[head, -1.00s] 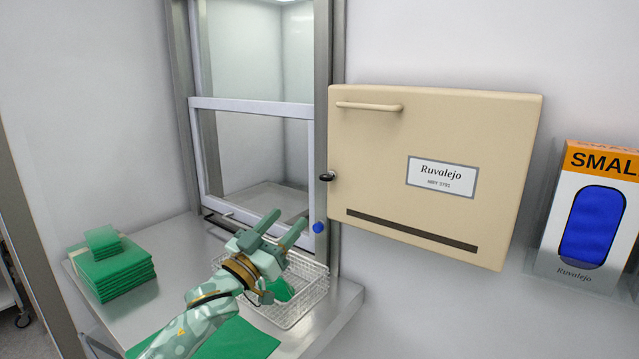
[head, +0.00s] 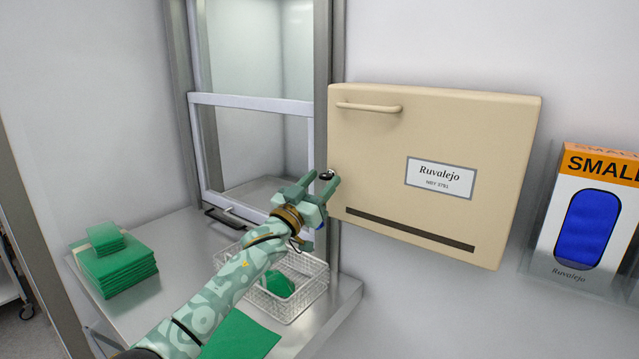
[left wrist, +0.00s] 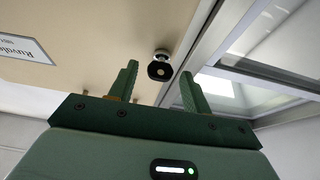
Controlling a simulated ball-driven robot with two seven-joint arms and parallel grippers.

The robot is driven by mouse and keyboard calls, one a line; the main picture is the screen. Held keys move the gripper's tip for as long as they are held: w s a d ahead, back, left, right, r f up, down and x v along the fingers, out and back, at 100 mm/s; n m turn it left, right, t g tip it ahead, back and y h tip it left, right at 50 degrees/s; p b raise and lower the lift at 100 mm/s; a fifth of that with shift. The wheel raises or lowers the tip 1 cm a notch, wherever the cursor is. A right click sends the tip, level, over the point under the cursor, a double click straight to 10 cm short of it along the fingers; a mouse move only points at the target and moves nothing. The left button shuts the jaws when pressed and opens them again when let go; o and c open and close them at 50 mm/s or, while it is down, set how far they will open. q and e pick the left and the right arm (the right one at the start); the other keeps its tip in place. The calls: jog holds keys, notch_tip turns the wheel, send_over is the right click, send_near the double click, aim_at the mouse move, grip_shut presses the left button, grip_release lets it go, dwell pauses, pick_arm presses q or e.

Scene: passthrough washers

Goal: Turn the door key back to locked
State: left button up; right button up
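The black door key (head: 327,174) sits at the left edge of the beige Ruvalejo door panel (head: 390,150). In the left wrist view the key (left wrist: 160,71) shows as a dark rounded head on a silver stem. My left gripper (head: 323,178) is open, its two green fingers spread to either side of the key. In the left wrist view the key appears between the fingertips of the open gripper (left wrist: 158,68), with gaps on both sides and no visible contact. How far the key is turned is hard to tell. My right gripper is not in view.
The glass sash hatch (head: 255,150) in its steel frame stands left of the panel. Below are a wire basket (head: 318,290) holding a green item and a stack of green packs (head: 115,270) on the steel shelf. A glove box (head: 590,220) hangs at right.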

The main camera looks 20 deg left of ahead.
pick_arm(q)
jog(key=c, duration=0.7)
jog(key=shift+c, duration=0.2)
jog(key=shift+m, duration=0.4)
jog(key=m+h, duration=0.1)
jog(key=m, duration=0.1)
jog(key=m+g+h, duration=0.1)
jog(key=m, duration=0.1)
jog(key=shift+a+m+h, duration=0.2)
jog(key=shift+m+h, duration=0.2)
jog(key=m+g+h, duration=0.1)
jog(key=m, duration=0.2)
jog(key=m+g+h, duration=0.1)
jog(key=m, duration=0.2)
jog(key=shift+w+a+r+g+p, duration=0.1)
jog(key=shift+r+g+p, duration=0.05)
jog(key=shift+g+p, duration=0.25)
jog(key=m+g, duration=0.1)
jog(key=m, duration=0.2)
jog(key=m+g+p, duration=0.1)
jog(key=m, duration=0.1)
jog(key=shift+r+m, duration=0.15)
jog(key=shift+m, duration=0.25)
jog(key=m+p, duration=0.1)
jog(key=m, duration=0.1)
jog(key=m+g+p, duration=0.1)
jog(key=m, duration=0.1)
jog(key=shift+r+g+p, duration=0.1)
jog(key=shift+g+p, duration=0.2)
jog(key=shift+m, duration=0.4)
